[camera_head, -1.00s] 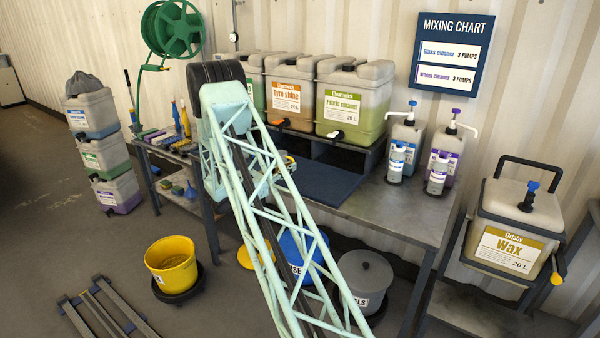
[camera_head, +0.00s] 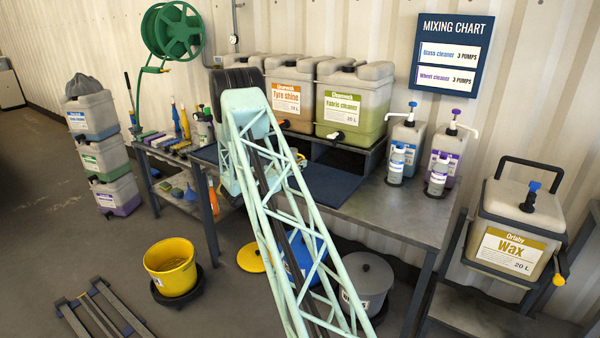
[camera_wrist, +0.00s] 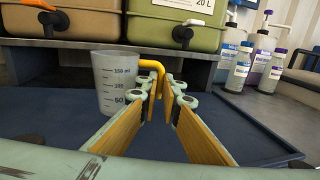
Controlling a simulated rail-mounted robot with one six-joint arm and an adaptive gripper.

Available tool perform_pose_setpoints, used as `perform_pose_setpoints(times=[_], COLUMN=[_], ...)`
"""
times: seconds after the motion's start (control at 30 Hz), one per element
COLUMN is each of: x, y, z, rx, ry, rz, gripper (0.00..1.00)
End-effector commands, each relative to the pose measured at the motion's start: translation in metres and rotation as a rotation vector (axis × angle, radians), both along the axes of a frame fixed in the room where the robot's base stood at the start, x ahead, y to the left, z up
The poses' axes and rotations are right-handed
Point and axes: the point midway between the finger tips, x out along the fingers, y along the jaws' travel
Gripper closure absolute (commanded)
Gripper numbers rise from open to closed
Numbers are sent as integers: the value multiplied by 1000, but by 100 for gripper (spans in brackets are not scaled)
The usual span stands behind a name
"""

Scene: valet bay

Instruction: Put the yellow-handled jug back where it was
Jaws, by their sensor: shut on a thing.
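The jug (camera_wrist: 120,84) is a clear measuring cup with volume marks and a yellow handle (camera_wrist: 152,66). It is upright in the wrist view, left of my gripper (camera_wrist: 163,92). My gripper is shut on the handle, which bends down between the fingertips. The jug is over the dark blue mat (camera_wrist: 218,132), in front of the low shelf under the large canisters. I cannot tell whether its base touches the mat. In the head view my arm hides the jug, and the mat (camera_head: 333,186) shows to the right of the arm.
The tyre shine (camera_head: 291,96) and fabric cleaner (camera_head: 352,105) canisters stand on the raised shelf behind. Pump bottles (camera_head: 405,143) and small bottles stand to the right. Spray bottles (camera_head: 205,130) and brushes stand on the left. The bench top (camera_head: 405,215) at front right is clear.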

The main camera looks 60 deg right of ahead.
Motion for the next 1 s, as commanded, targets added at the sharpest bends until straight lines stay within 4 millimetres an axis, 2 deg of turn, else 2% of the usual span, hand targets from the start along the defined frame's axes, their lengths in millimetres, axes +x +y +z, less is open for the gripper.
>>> perform_pose_setpoints(times=[0.4,0.9,0.93,1.0], x=[0,0,0,0], y=[0,0,0,0], z=[-34,-37,-37,-37], rx=[0,0,0,0], ry=[0,0,0,0], rz=[0,0,0,0], gripper=[100,100,93,86])
